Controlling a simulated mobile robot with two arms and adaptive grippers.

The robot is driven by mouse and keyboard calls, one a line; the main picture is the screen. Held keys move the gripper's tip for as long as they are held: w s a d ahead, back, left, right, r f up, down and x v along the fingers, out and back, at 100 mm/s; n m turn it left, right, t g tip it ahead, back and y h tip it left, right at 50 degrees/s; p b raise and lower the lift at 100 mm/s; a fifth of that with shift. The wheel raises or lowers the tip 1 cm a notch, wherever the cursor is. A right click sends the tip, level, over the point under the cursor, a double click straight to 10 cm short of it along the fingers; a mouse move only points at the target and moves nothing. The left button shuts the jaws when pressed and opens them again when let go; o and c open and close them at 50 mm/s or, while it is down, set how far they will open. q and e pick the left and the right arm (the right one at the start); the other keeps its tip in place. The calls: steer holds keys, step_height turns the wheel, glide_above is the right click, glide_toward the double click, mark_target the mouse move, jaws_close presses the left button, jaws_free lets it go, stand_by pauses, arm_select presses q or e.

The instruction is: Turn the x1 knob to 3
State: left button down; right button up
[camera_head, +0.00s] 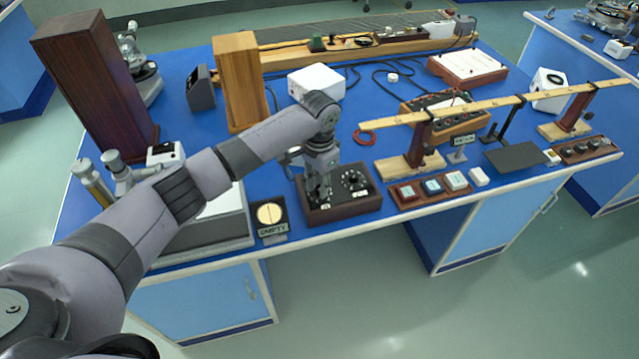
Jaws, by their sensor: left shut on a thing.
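A dark box with a black knob panel and a brown wooden rim (345,211) sits near the front edge of the blue bench. My left gripper (320,194) points down at the left part of this panel. Its fingers are shut on a knob there, which they hide almost wholly. Other dark knobs (352,177) show on the right part of the panel. The labels and the dial readings are too small to read, so I cannot tell from the print which knob is x1. My right gripper is not in view.
Behind are a white box (317,81), a wooden cabinet (239,80) and a long wooden beam (500,101) on stands.

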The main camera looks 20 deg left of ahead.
arm_select(q)
steer(key=shift+r+m+p, duration=0.15)
steer(key=shift+m+p, duration=0.75)
steer(key=shift+m, duration=0.1)
steer(key=shift+m+p, duration=0.5)
steer(key=shift+m, duration=0.4)
steer(key=m+p, duration=0.1)
steer(key=m, duration=0.1)
steer(key=shift+w+m, duration=0.1)
steer(key=shift+m, duration=0.2)
steer(key=m, duration=0.2)
steer(key=shift+m+p, duration=0.35)
steer(key=shift+m, duration=0.05)
steer(key=m, duration=0.4)
steer(key=shift+w+m, duration=0.1)
steer(key=shift+m, duration=0.2)
steer(key=m, duration=0.5)
steer(key=shift+m, duration=0.6)
